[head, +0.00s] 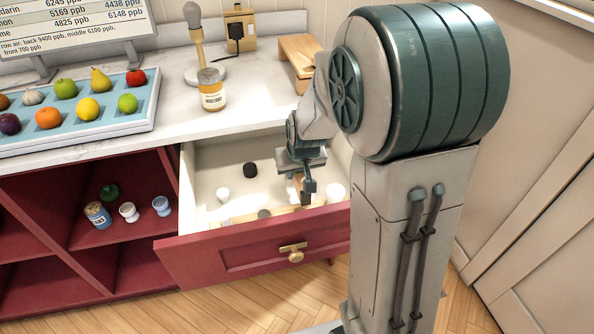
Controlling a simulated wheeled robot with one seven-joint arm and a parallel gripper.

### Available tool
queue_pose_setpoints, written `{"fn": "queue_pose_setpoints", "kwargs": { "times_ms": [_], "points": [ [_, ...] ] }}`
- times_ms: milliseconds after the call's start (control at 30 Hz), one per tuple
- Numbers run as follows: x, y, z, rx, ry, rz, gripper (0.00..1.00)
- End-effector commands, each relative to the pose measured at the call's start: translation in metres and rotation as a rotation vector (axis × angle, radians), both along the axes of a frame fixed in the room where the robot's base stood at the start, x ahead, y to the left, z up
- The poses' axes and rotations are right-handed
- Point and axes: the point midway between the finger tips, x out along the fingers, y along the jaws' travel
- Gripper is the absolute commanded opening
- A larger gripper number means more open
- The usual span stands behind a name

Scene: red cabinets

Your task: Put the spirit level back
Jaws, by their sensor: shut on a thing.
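My gripper (305,188) reaches down into the open drawer (212,160) behind its red front. It is shut on a narrow tan-brown thing (297,186), which seems to be the spirit level. My fingers and wrist hide much of it, and I cannot tell whether it touches the drawer floor. A pale wooden strip shows low behind the drawer front, partly hidden; I cannot tell whether it belongs to the held thing.
On the counter stand a mustard jar (211,90), a wooden stand (299,58) and a fruit tray (146,112). Open shelves (60,235) lie left.

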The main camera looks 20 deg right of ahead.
Motion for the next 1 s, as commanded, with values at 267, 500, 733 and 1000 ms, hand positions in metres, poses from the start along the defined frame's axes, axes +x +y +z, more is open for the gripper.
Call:
{"fn": "queue_pose_setpoints", "kwargs": {
  "times_ms": [267, 500, 733, 1000],
  "points": [
    [0.0, 0.0, -0.006, 0.0, -0.001, 0.0, 0.0],
    [0.0, 0.0, -0.009, 0.0, 0.0, 0.0, 0.38],
    [0.0, 0.0, -0.009, 0.0, 0.0, 0.0, 0.43],
    [0.0, 0.0, 0.004, 0.0, 0.0, 0.0, 0.43]
  ]
}}
